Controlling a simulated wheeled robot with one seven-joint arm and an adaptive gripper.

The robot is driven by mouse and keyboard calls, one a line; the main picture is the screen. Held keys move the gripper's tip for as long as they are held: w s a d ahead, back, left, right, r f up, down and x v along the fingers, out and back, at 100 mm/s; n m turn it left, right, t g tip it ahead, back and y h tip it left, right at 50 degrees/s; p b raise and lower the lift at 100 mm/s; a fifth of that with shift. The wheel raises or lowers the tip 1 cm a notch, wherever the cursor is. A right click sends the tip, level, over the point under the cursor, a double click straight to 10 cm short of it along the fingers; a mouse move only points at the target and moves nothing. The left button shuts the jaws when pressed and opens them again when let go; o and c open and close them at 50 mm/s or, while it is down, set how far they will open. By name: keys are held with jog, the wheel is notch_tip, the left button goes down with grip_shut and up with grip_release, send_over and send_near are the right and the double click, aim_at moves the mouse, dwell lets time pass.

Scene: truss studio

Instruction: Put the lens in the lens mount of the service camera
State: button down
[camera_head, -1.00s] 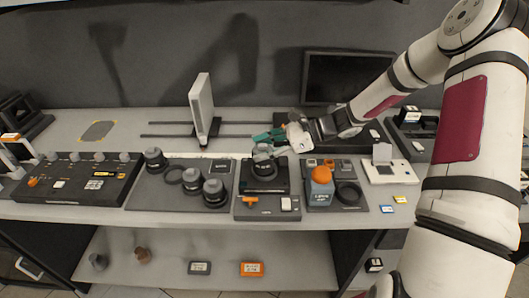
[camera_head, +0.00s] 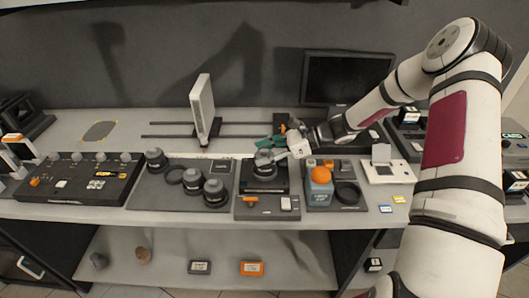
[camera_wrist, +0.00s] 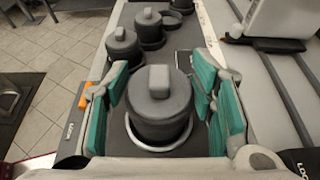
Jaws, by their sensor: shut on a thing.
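A pale metal ring (camera_wrist: 160,147) shows around the lens's lower end in the wrist view. I cannot tell whether the lens is fully seated in the mount.
A grey mat (camera_head: 160,196) to the left holds several similar lenses. An orange ball on a blue-grey box (camera_head: 319,190) stands close on the right. A white upright device (camera_head: 201,108) stands behind left, and a monitor (camera_head: 347,78) behind right.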

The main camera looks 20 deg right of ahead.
jog(key=c, duration=0.7)
grip_release()
jog(key=shift+r, duration=0.15)
jog(key=b+v, duration=0.2)
jog(key=v, duration=1)
jog(key=s+a+r+n+g+h, duration=0.4)
jog(key=s+a+r+n+h, duration=0.4)
jog(key=s+a+r+n, duration=0.3)
jog(key=s+r+n+t+h, duration=0.2)
jog(key=s+r+n, duration=0.2)
jog(key=s, duration=0.3)
jog(key=s+r+n+t+h, duration=0.2)
jog(key=s+r+n, duration=0.3)
jog(key=s, duration=0.3)
jog(key=shift+d+n+t+h, duration=0.25)
jog(key=shift+n+t+h, duration=0.15)
jog(key=shift+n+t, duration=0.35)
